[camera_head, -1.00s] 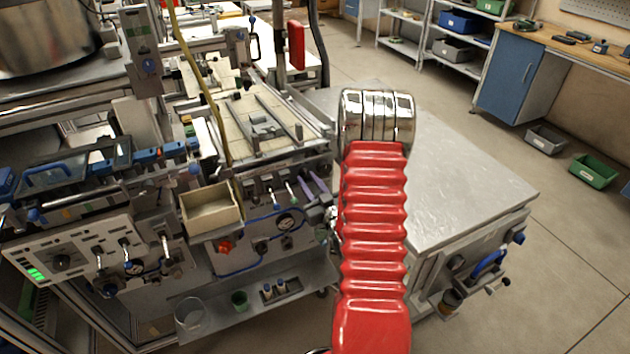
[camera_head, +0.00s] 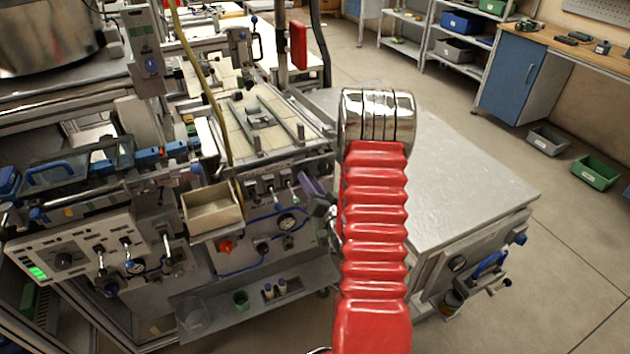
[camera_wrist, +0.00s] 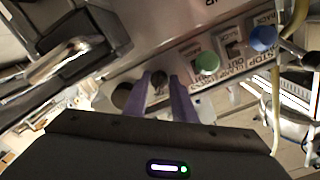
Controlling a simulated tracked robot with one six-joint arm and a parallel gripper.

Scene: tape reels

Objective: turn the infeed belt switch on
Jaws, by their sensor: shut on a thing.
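My gripper (camera_head: 313,184), with purple fingers, is at the front panel (camera_head: 297,239) of the machine in the head view, partly hidden by my red arm. In the wrist view my gripper (camera_wrist: 172,100) is shut on a small dark switch (camera_wrist: 158,79) between its fingertips. The switch's label cannot be read, so I cannot tell by its name whether it is the infeed belt switch. Nor can I tell its on or off position. Other small levers (camera_head: 271,190) stand on the panel left of my gripper.
A green button (camera_wrist: 207,65) and a blue button (camera_wrist: 263,39) sit right of the fingers, with a yellow hose (camera_wrist: 281,95) beyond. A beige bin (camera_head: 212,210) juts out left of my gripper. A bare metal table (camera_head: 470,170) stands right of my arm.

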